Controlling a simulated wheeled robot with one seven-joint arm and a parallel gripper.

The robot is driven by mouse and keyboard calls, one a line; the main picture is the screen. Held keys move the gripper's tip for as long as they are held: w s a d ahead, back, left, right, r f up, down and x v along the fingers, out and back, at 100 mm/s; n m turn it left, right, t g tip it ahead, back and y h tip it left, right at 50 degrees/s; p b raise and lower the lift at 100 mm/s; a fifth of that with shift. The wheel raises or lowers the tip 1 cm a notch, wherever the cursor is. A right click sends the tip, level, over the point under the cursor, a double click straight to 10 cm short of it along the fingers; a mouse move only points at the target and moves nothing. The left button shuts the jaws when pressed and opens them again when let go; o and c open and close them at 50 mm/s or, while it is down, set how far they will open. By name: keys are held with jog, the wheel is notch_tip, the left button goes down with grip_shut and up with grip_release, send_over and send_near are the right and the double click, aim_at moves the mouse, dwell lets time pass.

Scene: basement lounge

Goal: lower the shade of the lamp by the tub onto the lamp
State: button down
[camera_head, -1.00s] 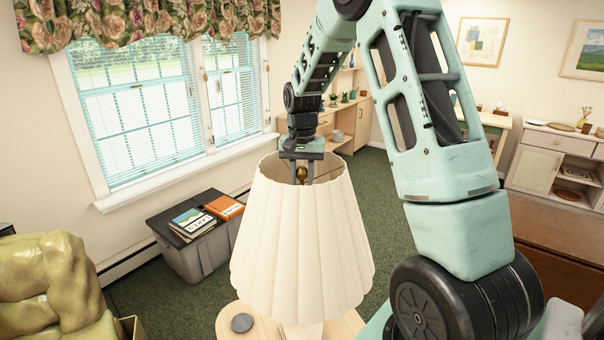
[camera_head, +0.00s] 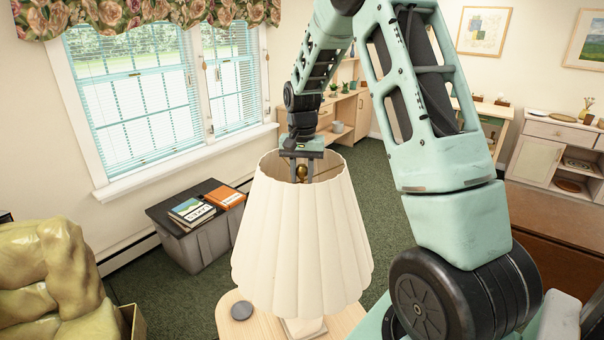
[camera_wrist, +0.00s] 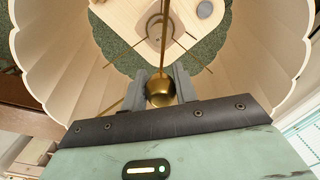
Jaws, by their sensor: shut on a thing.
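The cream pleated lampshade (camera_head: 300,235) hangs upright from my gripper (camera_head: 302,155), over the wooden side table. My gripper is shut on the shade's brass ball finial (camera_wrist: 160,92), inside the shade's open top. The finial also shows in the head view (camera_head: 302,173). The lamp's pale base (camera_head: 303,327) shows just below the shade's lower rim. In the wrist view, part of the lamp (camera_wrist: 158,38) shows below the finial, through the shade. The shade hides most of the lamp, so I cannot tell whether they touch.
The side table (camera_head: 237,329) carries a dark round disc (camera_head: 241,310) left of the lamp. A grey tub (camera_head: 205,247) with books on its lid stands behind left. An olive armchair (camera_head: 50,275) is at the left, and a brown surface (camera_head: 555,225) at the right.

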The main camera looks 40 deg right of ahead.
jog(key=c, duration=1)
grip_release()
notch_tip(320, 180, up, 18)
jog(key=b, duration=0.4)
jog(key=shift+f, duration=0.25)
jog(key=s+a+f+n+b, duration=0.1)
jog(key=s+a+f+n, duration=0.2)
jog(key=a, duration=0.6)
jog(key=s+a+f+n+y+b, duration=0.1)
jog(key=a+f+n, duration=0.3)
jog(key=a, duration=0.5)
jog(key=s+a+f+n+b, duration=0.2)
jog(key=a+f, duration=0.3)
jog(key=a, duration=0.4)
jog(key=s+a+f+n, duration=0.3)
jog(key=s, duration=0.4)
jog(key=s+a+f+n+b, duration=0.1)
jog(key=s+a+f+n, duration=0.2)
jog(key=s, duration=0.4)
jog(key=s+a+f+n+b, duration=0.1)
jog(key=s+a+f+n, duration=0.2)
jog(key=s+a+f, duration=0.2)
jog(key=shift+s+a+f, duration=0.1)
jog(key=shift+s+f, duration=0.05)
jog(key=shift+s, duration=0.5)
jog(key=shift+s+f, duration=0.1)
jog(key=shift+s, duration=0.5)
